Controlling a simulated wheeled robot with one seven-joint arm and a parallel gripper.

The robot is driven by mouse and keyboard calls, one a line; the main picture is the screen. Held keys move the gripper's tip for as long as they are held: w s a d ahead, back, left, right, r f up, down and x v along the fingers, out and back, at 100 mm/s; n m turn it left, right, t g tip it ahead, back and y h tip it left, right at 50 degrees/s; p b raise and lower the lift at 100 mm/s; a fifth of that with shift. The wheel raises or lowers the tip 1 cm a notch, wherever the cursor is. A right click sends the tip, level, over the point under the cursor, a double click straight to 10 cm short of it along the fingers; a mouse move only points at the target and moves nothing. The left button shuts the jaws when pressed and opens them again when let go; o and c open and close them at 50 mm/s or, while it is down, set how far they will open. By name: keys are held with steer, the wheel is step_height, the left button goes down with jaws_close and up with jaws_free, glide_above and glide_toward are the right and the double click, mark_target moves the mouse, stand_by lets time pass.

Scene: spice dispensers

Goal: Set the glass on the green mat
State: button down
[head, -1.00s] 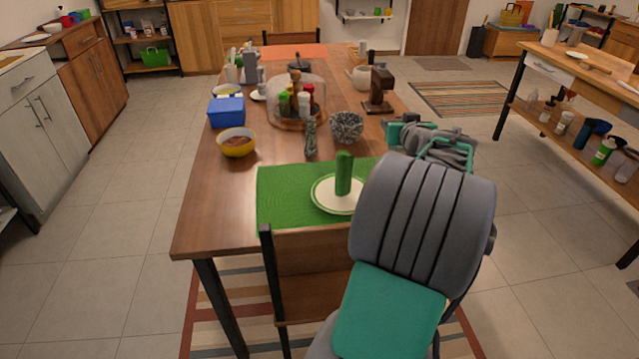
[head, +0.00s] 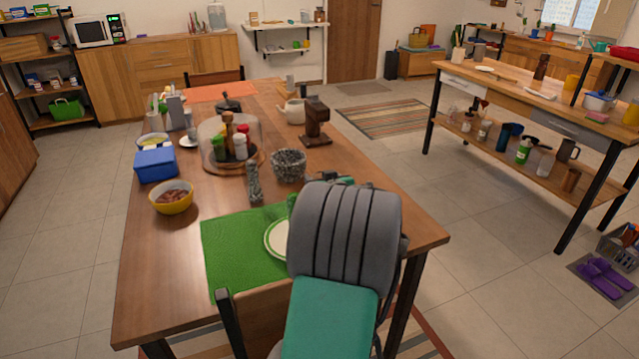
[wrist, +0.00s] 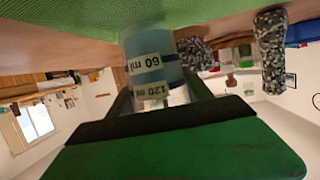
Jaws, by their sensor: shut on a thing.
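The clear glass (wrist: 150,66) with "60 ml" and "120 ml" labels is between the fingers of my gripper (wrist: 163,88) in the wrist view, which looks upside down. My gripper is shut on it. The green mat (head: 232,248) lies at the near end of the wooden table; it also fills the top of the wrist view (wrist: 60,24), close to the glass's end. I cannot tell whether the glass touches the mat. In the head view my arm hides the glass, most of my gripper and the mat's right part.
Beyond the mat stand a speckled mill (head: 254,182) and a speckled bowl (head: 289,165). A yellow bowl (head: 171,198) is at left. A chair (head: 262,315) is at the near edge.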

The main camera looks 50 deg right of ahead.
steer(key=shift+f, duration=0.1)
steer(key=shift+f, duration=0.25)
steer(key=shift+c, duration=2.1)
jaws_free()
steer(key=shift+r, duration=0.1)
steer(key=shift+r, duration=0.25)
steer(key=v, duration=1.2)
steer(key=shift+p, duration=0.45)
